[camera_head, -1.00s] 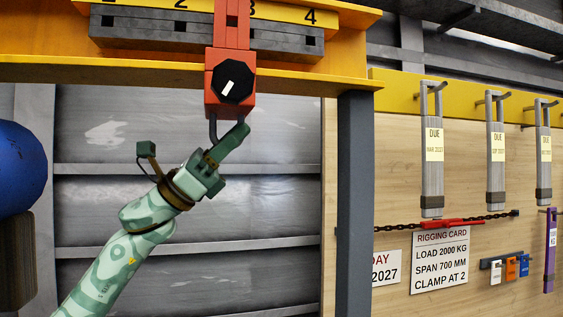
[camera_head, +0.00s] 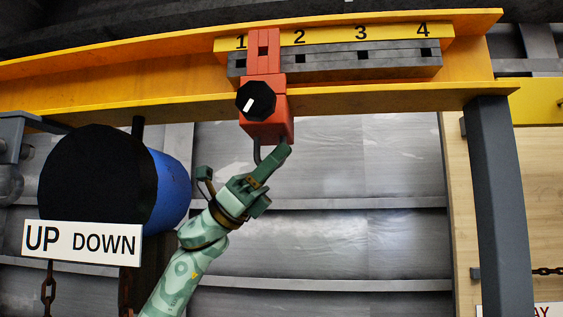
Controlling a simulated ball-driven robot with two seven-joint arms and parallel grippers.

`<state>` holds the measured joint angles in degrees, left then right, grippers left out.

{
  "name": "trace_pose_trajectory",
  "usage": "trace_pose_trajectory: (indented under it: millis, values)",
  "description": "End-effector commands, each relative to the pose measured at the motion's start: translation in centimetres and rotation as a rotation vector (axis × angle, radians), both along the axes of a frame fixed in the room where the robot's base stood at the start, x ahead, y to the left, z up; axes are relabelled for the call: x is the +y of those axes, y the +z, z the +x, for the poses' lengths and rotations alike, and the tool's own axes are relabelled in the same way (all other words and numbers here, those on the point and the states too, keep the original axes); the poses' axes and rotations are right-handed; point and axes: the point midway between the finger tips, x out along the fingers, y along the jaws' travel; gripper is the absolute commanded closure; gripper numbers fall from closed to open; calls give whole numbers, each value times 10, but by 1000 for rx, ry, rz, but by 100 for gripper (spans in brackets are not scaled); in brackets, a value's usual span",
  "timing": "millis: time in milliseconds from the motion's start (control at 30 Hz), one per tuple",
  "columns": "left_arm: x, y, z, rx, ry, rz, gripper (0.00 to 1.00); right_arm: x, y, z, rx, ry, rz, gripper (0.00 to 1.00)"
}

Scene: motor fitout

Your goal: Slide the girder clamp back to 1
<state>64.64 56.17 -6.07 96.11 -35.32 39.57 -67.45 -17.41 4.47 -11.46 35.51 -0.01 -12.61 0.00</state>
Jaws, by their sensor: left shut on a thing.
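The red girder clamp (camera_head: 266,122) hangs on the yellow girder (camera_head: 385,100). Its upper part stands between the 1 and the 2 on the yellow number scale (camera_head: 330,35), nearer the 1. A black knob (camera_head: 257,101) with a white mark is on its front. A dark loop (camera_head: 257,152) hangs under the clamp. My left gripper (camera_head: 273,160) comes up from below and is shut on this loop; the exact contact of the fingers is partly hidden. My right gripper is not in view.
A grey notched bar (camera_head: 335,62) runs under the numbers. A blue drum with a black end (camera_head: 95,180) and an UP DOWN sign (camera_head: 82,241) hang left of my arm. A grey post (camera_head: 497,200) stands at right.

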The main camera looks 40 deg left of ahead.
Motion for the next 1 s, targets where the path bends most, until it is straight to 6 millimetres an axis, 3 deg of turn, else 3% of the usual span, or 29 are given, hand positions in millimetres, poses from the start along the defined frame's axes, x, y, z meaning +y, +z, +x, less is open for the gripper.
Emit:
trace_pose_trajectory:
  millis: [67,100,133,667,833,1000]
  values:
    - [-2,0,-2,-3,-8,6,100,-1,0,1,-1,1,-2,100]
    - [-2,0,-2,-3,-8,6,74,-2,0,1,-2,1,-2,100]
    - [-2,0,-2,-3,-8,6,67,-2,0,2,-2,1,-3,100]
    - [-2,1,0,-1,-3,0,67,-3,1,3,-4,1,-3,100]
    - [-18,3,10,-1,-6,1,67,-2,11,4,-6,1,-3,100]
    - [-49,5,31,0,-8,-1,67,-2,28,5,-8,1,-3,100]
